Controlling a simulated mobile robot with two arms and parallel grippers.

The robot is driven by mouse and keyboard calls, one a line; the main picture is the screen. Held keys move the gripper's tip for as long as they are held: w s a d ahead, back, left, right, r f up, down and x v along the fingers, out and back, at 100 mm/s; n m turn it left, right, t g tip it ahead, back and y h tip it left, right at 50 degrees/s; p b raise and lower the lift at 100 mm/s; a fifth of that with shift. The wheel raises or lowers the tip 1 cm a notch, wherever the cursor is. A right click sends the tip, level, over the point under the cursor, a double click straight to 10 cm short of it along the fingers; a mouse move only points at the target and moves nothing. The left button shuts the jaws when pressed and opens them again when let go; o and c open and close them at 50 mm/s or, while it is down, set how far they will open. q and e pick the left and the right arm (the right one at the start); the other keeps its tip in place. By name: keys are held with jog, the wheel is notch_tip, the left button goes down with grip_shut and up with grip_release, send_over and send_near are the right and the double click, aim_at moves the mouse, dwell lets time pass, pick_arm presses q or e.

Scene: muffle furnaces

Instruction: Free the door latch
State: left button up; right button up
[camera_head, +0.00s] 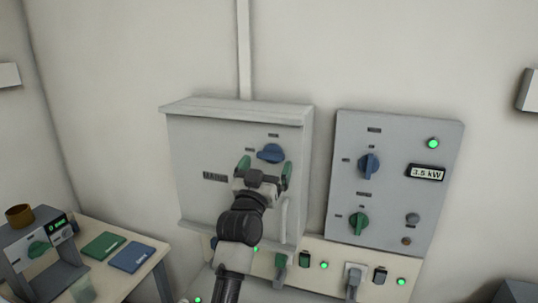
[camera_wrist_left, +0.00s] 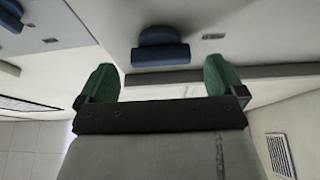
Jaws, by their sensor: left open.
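A grey wall cabinet (camera_head: 205,150) has a closed front with a blue turn knob (camera_head: 271,153) near its upper right. No part is readably marked as the latch; the knob could be it. A pale upright handle (camera_head: 284,222) sits low on the cabinet's right side. My left gripper (camera_head: 264,173) is open, in front of the cabinet, just below the knob in the head view. Its green fingertips stand apart with nothing held. In the left wrist view, the blue knob (camera_wrist_left: 160,46) lies ahead, between and beyond the fingertips (camera_wrist_left: 160,80). My right gripper is not in view.
A grey panel (camera_head: 395,135) to the right carries a blue knob (camera_head: 368,166), a green knob (camera_head: 359,223) and a 3.5 kW display (camera_head: 426,173). A strip of sockets and green lamps (camera_head: 325,265) runs below. A side table (camera_head: 130,270) at left holds a small device and booklets.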

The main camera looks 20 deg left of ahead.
pick_arm(q)
jog(key=shift+x, duration=1)
jog(key=c, duration=0.9)
